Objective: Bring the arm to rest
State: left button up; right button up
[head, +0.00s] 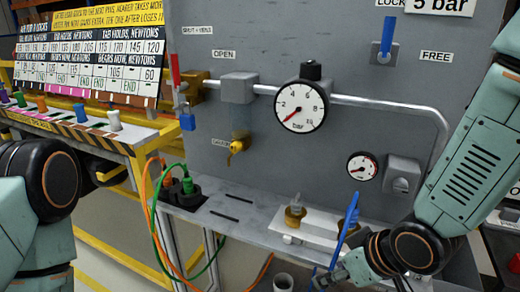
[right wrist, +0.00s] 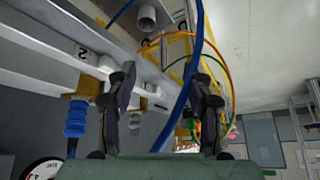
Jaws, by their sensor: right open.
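My right arm (head: 465,170) comes in from the right of the head view, bent low in front of the panel's shelf. Its gripper (head: 328,279) is near the bottom edge, beside a blue hose (head: 345,235). In the right wrist view the two dark fingers (right wrist: 162,98) stand apart with nothing clamped. The blue hose (right wrist: 199,45) runs past the right finger there; I cannot tell its depth against the fingers. My left arm (head: 35,190) shows at the left edge of the head view; its gripper is out of view.
A grey panel (head: 330,60) carries a large gauge (head: 300,106), a small gauge (head: 362,167), a pipe and valve handles. Brass fittings (head: 295,214) stand on the shelf. Green and orange cables (head: 153,215) hang at left. A striped bench (head: 85,130) is at far left.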

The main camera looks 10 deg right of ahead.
jog(key=s+d+f+m+g+h, duration=0.1)
jog(key=s+d+f+m+g, duration=0.1)
jog(key=s+f, duration=0.8)
jog(key=s+d+f+m+g+h, duration=0.2)
jog(key=s+f+m+g, duration=0.1)
jog(key=s+f, duration=0.8)
jog(key=shift+s+d+m, duration=0.4)
jog(key=shift+s, duration=0.5)
